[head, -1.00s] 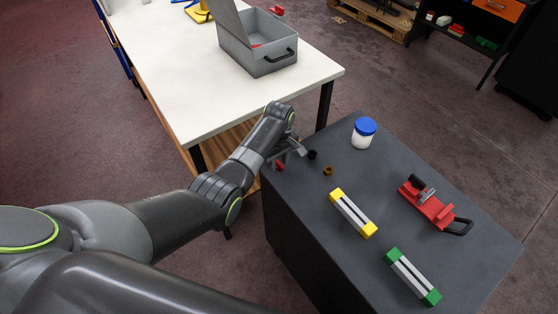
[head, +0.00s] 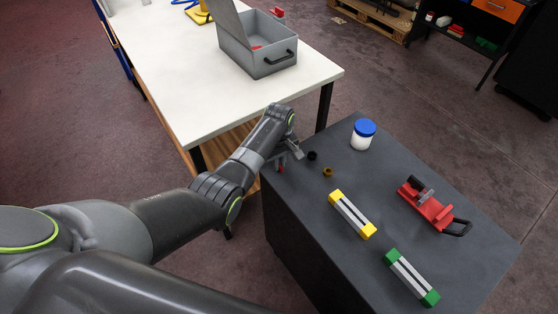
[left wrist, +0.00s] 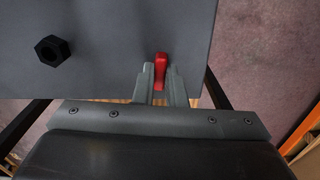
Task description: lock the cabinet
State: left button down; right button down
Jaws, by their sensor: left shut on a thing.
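The dark grey cabinet (head: 312,205) stands right of the white table. A small red lever-like piece (head: 281,168) sits at its near left corner. My left gripper (head: 289,156) is at that corner. In the left wrist view, the red piece (left wrist: 160,70) stands between the left gripper's fingers (left wrist: 161,88), which are shut on it, against the grey cabinet surface (left wrist: 105,50). Its lower end is partly hidden by the fingers. My right gripper is not in view.
On the cabinet top are a black nut (head: 312,156), a brass nut (head: 328,172), a blue-lidded jar (head: 362,135), yellow-ended (head: 352,214) and green-ended (head: 411,277) blocks, and a red clamp-like tool (head: 430,207). The white table (head: 220,95) holds an open grey toolbox (head: 262,50).

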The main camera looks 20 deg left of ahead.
pick_arm(q)
jog(key=m+p, duration=0.2)
jog(key=m, duration=0.2)
jog(key=shift+r, duration=0.1)
jog(key=m+p, duration=0.1)
jog(key=m, duration=0.4)
jog(key=shift+m+p, duration=0.3)
jog(key=shift+p, duration=0.05)
jog(key=m, duration=0.3)
jog(key=shift+m+p, duration=0.35)
jog(key=shift+m, duration=1.75)
jog(key=c, duration=1.5)
grip_release()
